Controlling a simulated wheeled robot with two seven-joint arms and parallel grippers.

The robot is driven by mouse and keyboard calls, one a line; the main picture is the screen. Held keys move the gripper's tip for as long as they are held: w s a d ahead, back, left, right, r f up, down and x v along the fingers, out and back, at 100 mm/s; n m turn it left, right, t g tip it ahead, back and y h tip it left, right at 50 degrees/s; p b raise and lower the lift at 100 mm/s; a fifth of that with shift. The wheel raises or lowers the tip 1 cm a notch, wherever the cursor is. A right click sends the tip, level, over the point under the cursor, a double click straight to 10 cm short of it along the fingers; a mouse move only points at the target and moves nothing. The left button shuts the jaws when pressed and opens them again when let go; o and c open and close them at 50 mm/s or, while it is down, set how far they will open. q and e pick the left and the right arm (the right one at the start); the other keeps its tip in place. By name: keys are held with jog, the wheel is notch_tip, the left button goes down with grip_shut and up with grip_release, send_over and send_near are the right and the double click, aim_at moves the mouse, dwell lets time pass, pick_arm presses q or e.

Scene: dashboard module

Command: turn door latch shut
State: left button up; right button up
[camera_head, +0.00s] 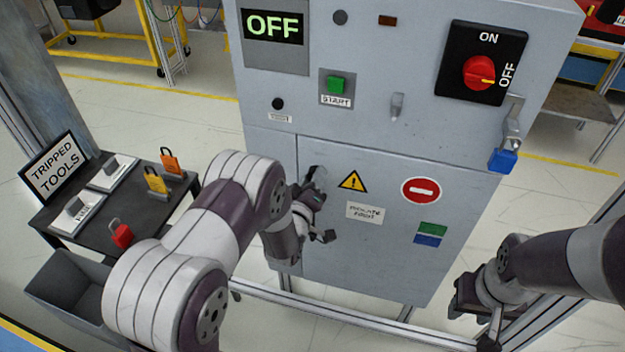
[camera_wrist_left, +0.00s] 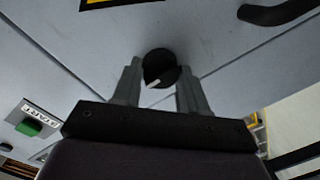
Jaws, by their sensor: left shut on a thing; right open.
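The door latch is a round black knob (camera_wrist_left: 160,66) with a white pointer mark, on the grey cabinet door (camera_head: 385,255). In the left wrist view the knob sits between the two grey fingers of my left gripper (camera_head: 314,190), which is shut on it. The white mark points to the lower left in that view. In the head view my gripper and arm mostly hide the latch. My right gripper (camera_head: 478,312) is open at the lower right, away from the door.
Above the door are an OFF display (camera_head: 273,27), a green START button (camera_head: 336,83) and a red rotary switch (camera_head: 479,72) at OFF. A blue padlock (camera_head: 502,160) hangs at the cabinet's right side. A dark handle (camera_wrist_left: 280,12) is near the latch. A table (camera_head: 75,235) with padlocks stands left.

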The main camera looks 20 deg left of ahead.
pick_arm(q)
jog(key=o, duration=1.1)
jog(key=shift+c, duration=0.2)
jog(key=s, duration=1.2)
jog(key=shift+s+a+r, duration=0.2)
jog(key=shift+s+r, duration=0.15)
jog(key=shift+r, duration=0.1)
